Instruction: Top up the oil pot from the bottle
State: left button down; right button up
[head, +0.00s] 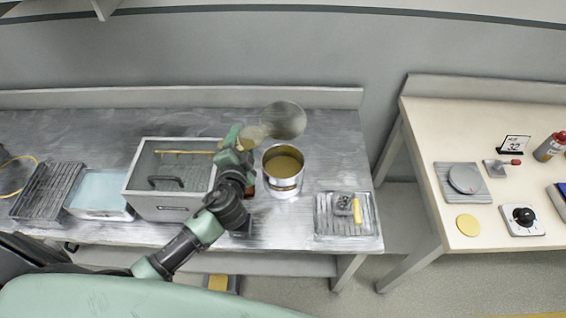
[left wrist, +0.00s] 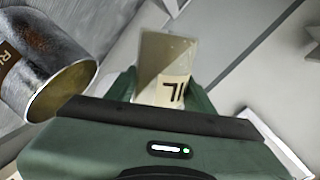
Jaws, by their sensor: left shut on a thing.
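The oil pot (head: 298,184) is a silver metal can with a brown label and yellow-brown oil inside, standing open on the steel bench. It also shows in the left wrist view (left wrist: 40,60), at the left. My left gripper (head: 244,146) is just left of the pot and above the bench, shut on the bottle (head: 254,133). The bottle is see-through amber with a pale label, clearer in the left wrist view (left wrist: 168,58). It looks tilted relative to the pot. The gripper partly hides it, and I cannot see any oil stream. My right gripper is not in view.
A round grey lid-like disc (head: 284,119) is behind the pot. A grey fryer-like box (head: 172,208) with a handle stands left of it. A ribbed tray (head: 326,222) with a yellow-handled tool lies at right. A separate pale table (head: 430,120) stands further right across a gap.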

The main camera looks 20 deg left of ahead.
pick_arm(q)
jog(key=f+n+b, duration=0.1)
jog(key=b, duration=0.1)
jog(key=d+n+b, duration=0.1)
jog(key=b, duration=0.1)
jog(key=shift+w+f+n+t+h+b, duration=0.15)
jog(key=shift+f+n+t+h+b, duration=0.15)
jog(key=shift+f+t+h, duration=0.1)
jog(key=n+b, duration=0.2)
jog(key=a+n+t+b, duration=0.1)
jog(key=n+b, duration=0.2)
jog(key=shift+s+n+t+h, duration=0.2)
jog(key=shift+n+t+h, duration=0.1)
jog(key=shift+a+r+n+t+b, duration=0.2)
jog(key=shift+r+n+t+b, duration=0.15)
jog(key=shift+r+n, duration=0.6)
jog(key=shift+f, duration=0.2)
